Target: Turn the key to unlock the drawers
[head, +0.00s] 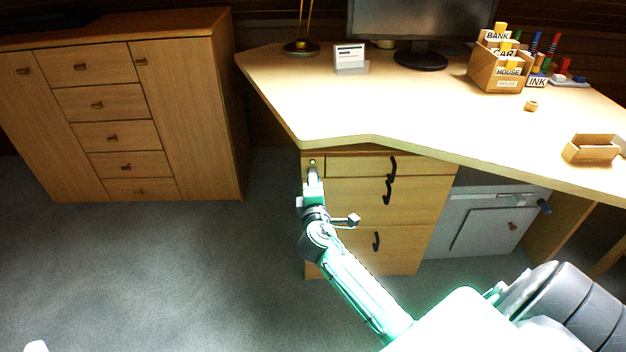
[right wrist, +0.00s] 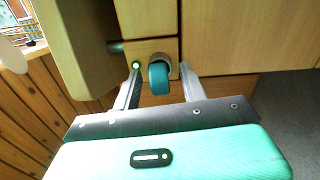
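The key, a teal-blue rounded grip (right wrist: 158,79), sits in a round lock on the wooden front of the desk's drawer unit (head: 345,208). My right gripper (head: 313,172) is at the unit's upper left corner, and in the right wrist view its two fingers (right wrist: 160,72) stand on either side of the key. Gaps show between the key and both fingers, so it is open around the key. A small green light (right wrist: 136,65) shows by the left fingertip. The drawers with black handles (head: 387,190) look closed. My left gripper cannot be made out.
The desk top (head: 400,110) overhangs the drawer unit. On it are a monitor (head: 420,20), a labelled wooden box (head: 497,75) and a small open tray (head: 590,150). A grey cabinet (head: 480,225) stands right of the drawers. Open carpet lies left, before a wooden cabinet (head: 195,90).

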